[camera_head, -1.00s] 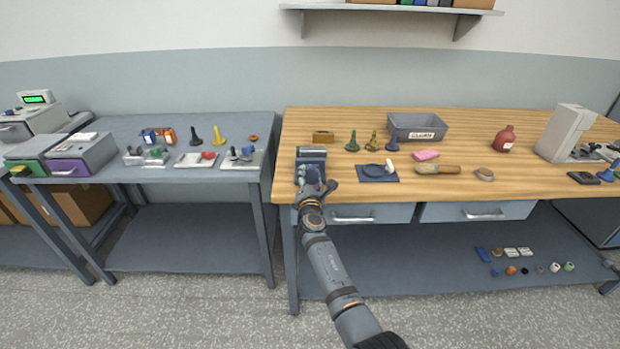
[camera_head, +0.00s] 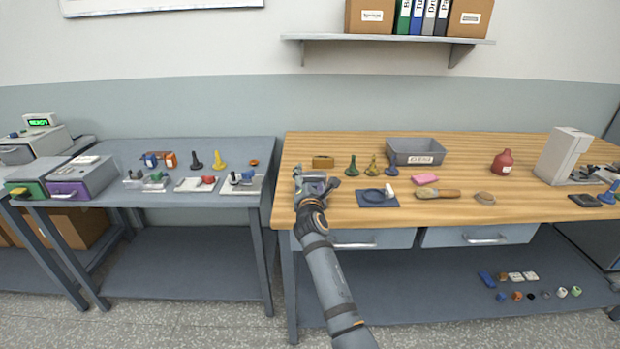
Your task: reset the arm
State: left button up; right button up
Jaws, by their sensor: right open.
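My right gripper (camera_head: 314,178) is open, above the left end of the wooden workbench (camera_head: 450,208). It overlaps a small grey-blue block-like thing there and largely hides it; I cannot tell whether they touch. No object shows clearly between its fingers. My right arm comes up from the bottom of the view. My left gripper is not in view.
Behind the gripper stand a brown block (camera_head: 323,162), a green bobbin (camera_head: 351,167) and a grey bin (camera_head: 416,152). To its right lies a blue mat (camera_head: 378,204). A grey table (camera_head: 150,215) with small parts stands left, across a narrow gap.

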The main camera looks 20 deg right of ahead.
jog(key=shift+r, duration=0.45)
jog(key=s+d+f+m+g, duration=0.35)
jog(key=s+f+m, duration=0.25)
jog(key=s+f, duration=0.2)
jog(key=s+d+f+m+g, duration=0.35)
jog(key=s+f+m, duration=0.25)
jog(key=s+f, duration=0.3)
jog(key=s+a+f+m+g+y, duration=0.15)
jog(key=s+m, duration=0.25)
jog(key=s, duration=0.5)
jog(key=s+a+f+m+g+y, duration=0.1)
jog(key=s+f+m+g, duration=0.2)
jog(key=s, duration=0.6)
jog(key=s+a+f+m+g+y, duration=0.2)
jog(key=s+m, duration=0.2)
jog(key=s, duration=0.5)
jog(key=s+d+f+g+p, duration=0.1)
jog(key=s+f, duration=0.1)
jog(key=f, duration=1.2)
jog(key=s+d+f+g+p, duration=0.1)
jog(key=s+d+f, duration=0.1)
jog(key=f, duration=1.2)
jog(key=s+f, duration=1.2)
jog(key=s, duration=0.5)
jog(key=shift+s+d+f+g, duration=0.15)
jog(key=shift+d+f+g, duration=0.2)
